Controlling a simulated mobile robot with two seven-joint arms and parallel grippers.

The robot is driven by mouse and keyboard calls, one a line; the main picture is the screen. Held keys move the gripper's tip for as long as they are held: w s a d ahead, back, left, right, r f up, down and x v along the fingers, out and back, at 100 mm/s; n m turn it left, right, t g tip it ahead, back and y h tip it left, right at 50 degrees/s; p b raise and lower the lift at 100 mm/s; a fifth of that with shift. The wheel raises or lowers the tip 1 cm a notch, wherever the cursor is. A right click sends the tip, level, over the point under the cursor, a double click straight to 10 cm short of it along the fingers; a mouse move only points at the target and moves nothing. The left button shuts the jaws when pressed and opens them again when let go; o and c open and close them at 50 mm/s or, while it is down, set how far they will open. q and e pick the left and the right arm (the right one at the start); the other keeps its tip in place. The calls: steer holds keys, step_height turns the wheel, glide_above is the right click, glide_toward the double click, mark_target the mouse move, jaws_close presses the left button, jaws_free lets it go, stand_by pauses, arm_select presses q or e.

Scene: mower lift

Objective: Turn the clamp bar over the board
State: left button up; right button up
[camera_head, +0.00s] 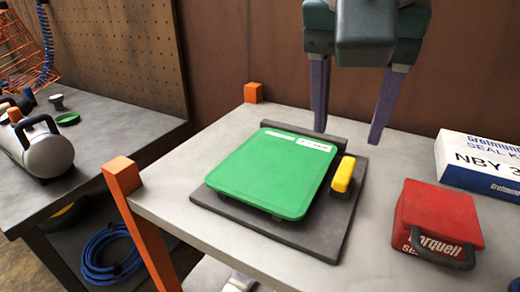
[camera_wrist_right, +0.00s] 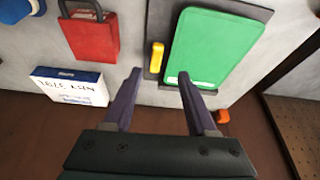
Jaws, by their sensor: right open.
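The board (camera_head: 275,171) is a green panel lying on a dark base plate (camera_head: 324,240) on the grey table; it also shows in the right wrist view (camera_wrist_right: 213,48). The clamp bar (camera_head: 343,174) is a short yellow bar beside the board's right edge, on a dark mount, pointing along that edge and not across the board. It also shows in the right wrist view (camera_wrist_right: 157,57). My right gripper (camera_head: 347,136) is open and empty, above and behind the board and clamp bar, fingers pointing down. My left gripper is in neither view.
A red case (camera_head: 436,215) with a dark handle and a white-blue box (camera_head: 485,160) stand to the right. Orange posts (camera_head: 122,175) mark table corners. A bench (camera_head: 110,135) at left holds a metal cylinder (camera_head: 47,152). The table's front left is clear.

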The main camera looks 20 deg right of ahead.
mark_target(344, 174)
steer(key=shift+m+h, duration=0.3)
steer(key=x, duration=0.3)
steer(key=b+x, duration=0.1)
steer(key=x, duration=0.6)
steer(key=shift+w+d+f, duration=0.1)
steer(key=shift+d+f, duration=0.05)
steer(key=shift+d, duration=0.2)
jaws_close()
